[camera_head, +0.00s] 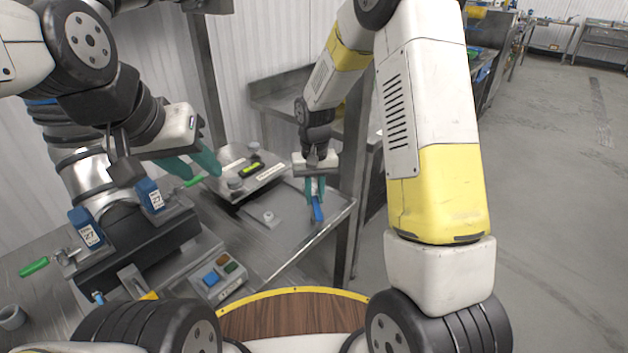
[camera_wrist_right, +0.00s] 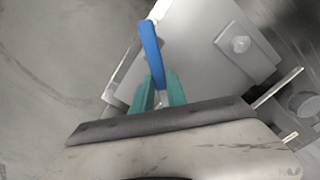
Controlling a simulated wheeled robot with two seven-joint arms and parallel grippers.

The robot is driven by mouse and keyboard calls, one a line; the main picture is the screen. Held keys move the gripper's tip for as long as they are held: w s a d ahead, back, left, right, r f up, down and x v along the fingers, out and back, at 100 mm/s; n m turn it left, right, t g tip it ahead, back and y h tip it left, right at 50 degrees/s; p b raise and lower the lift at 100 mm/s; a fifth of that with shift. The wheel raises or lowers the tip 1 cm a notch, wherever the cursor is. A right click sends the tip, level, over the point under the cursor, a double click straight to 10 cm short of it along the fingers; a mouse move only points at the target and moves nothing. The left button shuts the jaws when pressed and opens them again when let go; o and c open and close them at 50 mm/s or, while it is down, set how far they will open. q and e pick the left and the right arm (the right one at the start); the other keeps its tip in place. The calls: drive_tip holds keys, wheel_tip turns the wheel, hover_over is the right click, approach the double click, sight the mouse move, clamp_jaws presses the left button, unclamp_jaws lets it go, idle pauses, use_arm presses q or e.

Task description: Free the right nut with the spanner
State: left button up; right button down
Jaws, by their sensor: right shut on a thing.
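My right gripper (camera_head: 316,188) is shut on the spanner, whose blue handle (camera_head: 318,210) points down over the steel table's right edge. In the right wrist view the blue handle (camera_wrist_right: 151,52) sticks out beyond the teal fingers (camera_wrist_right: 158,92); the spanner's jaw cannot be made out. A nut (camera_head: 267,216) sits on a small flat plate left of the gripper, apart from it; it also shows in the wrist view (camera_wrist_right: 240,43). Two round knobs or nuts (camera_head: 235,183) (camera_head: 253,147) are on a metal fixture behind.
The metal fixture (camera_head: 262,182) carries a yellow-green level vial (camera_head: 250,168). A control box (camera_head: 218,276) with coloured buttons and a dark block with blue tagged clamps (camera_head: 150,194) and green levers stand at left. The steel table (camera_head: 300,243) is bare around the plate.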

sight(314, 199)
drive_tip(key=shift+r, duration=1.25)
idle(1.1)
drive_tip(key=shift+r, duration=1.9)
drive_tip(key=s+a+f+n, duration=0.15)
drive_tip(key=s+n, duration=0.25)
drive_tip(key=s, duration=0.4)
drive_tip(key=s+a+f+n, duration=0.1)
drive_tip(key=s+a+n, duration=0.25)
drive_tip(key=s, duration=0.35)
drive_tip(key=shift+n, duration=0.35)
drive_tip(key=w, duration=0.5)
drive_tip(key=w+d+f, duration=0.1)
drive_tip(key=w, duration=0.9)
drive_tip(key=shift+w+d+f, duration=0.15)
drive_tip(key=shift+f, duration=1.8)
